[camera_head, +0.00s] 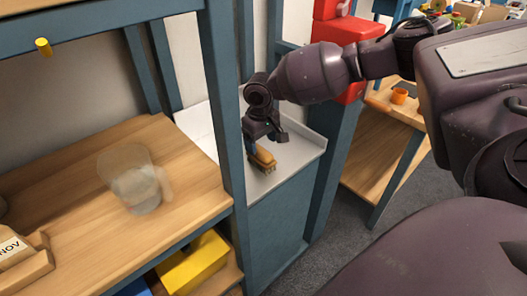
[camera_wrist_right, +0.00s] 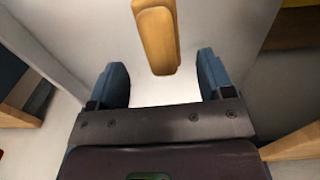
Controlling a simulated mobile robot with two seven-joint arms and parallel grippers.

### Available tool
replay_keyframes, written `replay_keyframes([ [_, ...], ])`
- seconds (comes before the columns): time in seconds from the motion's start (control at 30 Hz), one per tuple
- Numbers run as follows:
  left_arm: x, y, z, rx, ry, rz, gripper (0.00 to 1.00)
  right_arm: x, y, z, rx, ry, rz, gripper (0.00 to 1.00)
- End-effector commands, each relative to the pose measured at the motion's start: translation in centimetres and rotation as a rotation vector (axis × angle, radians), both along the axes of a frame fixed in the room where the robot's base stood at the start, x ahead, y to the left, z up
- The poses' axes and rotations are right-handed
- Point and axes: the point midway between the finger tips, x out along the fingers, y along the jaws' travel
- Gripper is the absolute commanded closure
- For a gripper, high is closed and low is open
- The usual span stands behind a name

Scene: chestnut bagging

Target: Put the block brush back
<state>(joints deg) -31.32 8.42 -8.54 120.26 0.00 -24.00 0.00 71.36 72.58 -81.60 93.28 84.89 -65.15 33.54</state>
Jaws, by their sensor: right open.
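The block brush (camera_head: 262,158) has a tan wooden back and lies on the white top of a blue cabinet (camera_head: 322,146), beyond the blue post. In the right wrist view the brush (camera_wrist_right: 157,38) lies ahead of the fingertips, roughly between their lines. My right gripper (camera_head: 268,138) is right above and beside the brush in the head view. In the wrist view the right gripper (camera_wrist_right: 163,72) is open, with nothing between its blue fingers. Whether a finger touches the brush I cannot tell. My left gripper is not in view.
A blue post (camera_head: 228,110) stands close left of my right gripper. A wooden shelf (camera_head: 85,190) holds a clear jug (camera_head: 132,180). A yellow bin (camera_head: 195,262) sits below. A red object (camera_head: 345,40) and a wooden bench (camera_head: 380,150) stand behind at right.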

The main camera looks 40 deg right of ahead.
Motion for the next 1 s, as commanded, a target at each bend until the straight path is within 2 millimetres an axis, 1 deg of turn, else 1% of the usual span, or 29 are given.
replay_keyframes([
  [0.03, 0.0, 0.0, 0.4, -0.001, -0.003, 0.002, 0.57, 0.0, 0.0, 1.4, 0.001, -0.006, -0.001, 0.26],
  [0.1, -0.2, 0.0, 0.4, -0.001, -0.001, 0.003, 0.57, 0.0, 0.0, 2.5, 0.001, -0.004, -0.001, 0.26],
  [0.2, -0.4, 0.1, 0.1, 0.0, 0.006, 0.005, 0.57, 0.0, 0.1, 3.8, 0.0, -0.003, -0.001, 0.26],
  [0.33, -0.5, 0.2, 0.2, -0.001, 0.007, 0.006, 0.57, 0.0, 0.1, 4.8, 0.001, -0.002, -0.001, 0.26],
  [0.5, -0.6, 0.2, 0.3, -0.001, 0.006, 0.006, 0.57, -0.1, 0.1, 5.2, 0.0, 0.001, -0.001, 0.26],
  [1.0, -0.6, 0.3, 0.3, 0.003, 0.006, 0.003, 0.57, -0.1, 0.1, 5.2, 0.0, 0.001, -0.001, 0.26],
])
